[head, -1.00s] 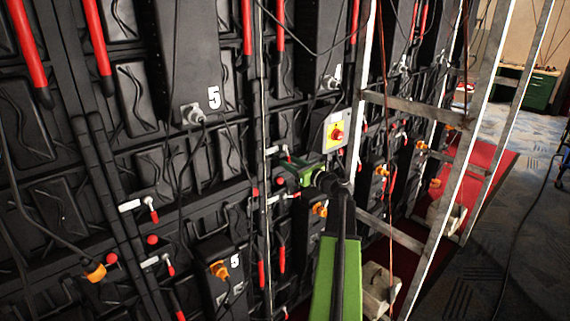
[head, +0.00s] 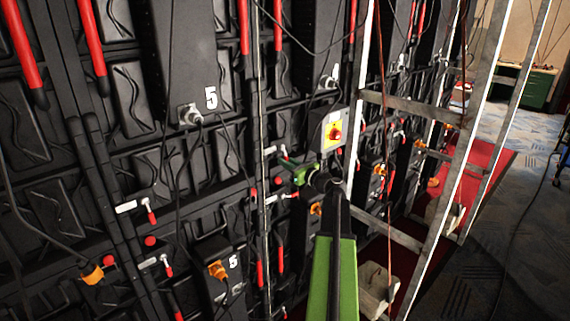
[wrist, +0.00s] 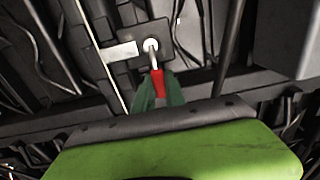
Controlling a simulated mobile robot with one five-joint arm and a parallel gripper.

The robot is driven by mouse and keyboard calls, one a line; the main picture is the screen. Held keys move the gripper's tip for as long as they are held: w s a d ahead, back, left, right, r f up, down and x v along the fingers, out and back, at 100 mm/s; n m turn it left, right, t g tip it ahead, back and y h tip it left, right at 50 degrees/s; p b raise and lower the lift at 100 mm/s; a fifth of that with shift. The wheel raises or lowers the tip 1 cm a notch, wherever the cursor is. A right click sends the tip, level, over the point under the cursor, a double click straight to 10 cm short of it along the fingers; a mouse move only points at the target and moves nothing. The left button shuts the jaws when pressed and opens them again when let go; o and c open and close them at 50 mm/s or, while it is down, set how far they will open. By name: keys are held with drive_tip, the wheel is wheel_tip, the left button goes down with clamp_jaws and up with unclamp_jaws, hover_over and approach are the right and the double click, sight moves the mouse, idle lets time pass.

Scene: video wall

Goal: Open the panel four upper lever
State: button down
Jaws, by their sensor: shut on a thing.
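The lever has a red grip (wrist: 158,84) on a short metal stem, with a round pivot on a dark square plate and a white tab (wrist: 120,52) beside it in the wrist view. My gripper (wrist: 159,80) is shut on the red grip, one dark green finger on each side. In the wrist view the grip hangs below the pivot, tilted slightly. In the head view my green gripper (head: 290,163) is against the wall near the middle, and mostly covers the lever. The panel box marked 4 (head: 325,45) is above it.
A yellow-faced switch box (head: 334,131) with a red knob sits just above right of my gripper. A metal frame (head: 452,180) stands to the right. Cables hang along the wall. Another red lever (head: 151,212) is at left. Open floor (head: 500,245) lies at far right.

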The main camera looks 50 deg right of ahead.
drive_tip(key=shift+w+d+r+n, duration=0.1)
drive_tip(key=shift+w+r+n, duration=0.05)
drive_tip(key=shift+n, duration=0.25)
drive_tip(key=d+r+n+p, duration=0.1)
drive_tip(key=n, duration=0.3)
drive_tip(key=d+r+n+p, duration=0.1)
drive_tip(key=d+n, duration=0.1)
drive_tip(key=n, duration=0.2)
drive_tip(key=d+r+n+p, duration=0.1)
drive_tip(key=n, duration=0.4)
drive_tip(key=shift+d+r, duration=0.25)
drive_tip(key=shift+d+r+n+p, duration=0.1)
drive_tip(key=shift+r+n+p, duration=0.2)
drive_tip(key=shift+n, duration=0.45)
drive_tip(key=shift+r+n+p, duration=0.2)
drive_tip(key=shift+n+p, duration=0.15)
drive_tip(key=shift+n, duration=0.35)
drive_tip(key=shift+d+r+n+p, duration=0.1)
drive_tip(key=shift+r+n+p, duration=0.2)
drive_tip(key=shift+n, duration=0.45)
drive_tip(key=c, duration=1.5)
unclamp_jaws()
drive_tip(key=shift+o, duration=0.6)
drive_tip(key=shift+f, duration=0.1)
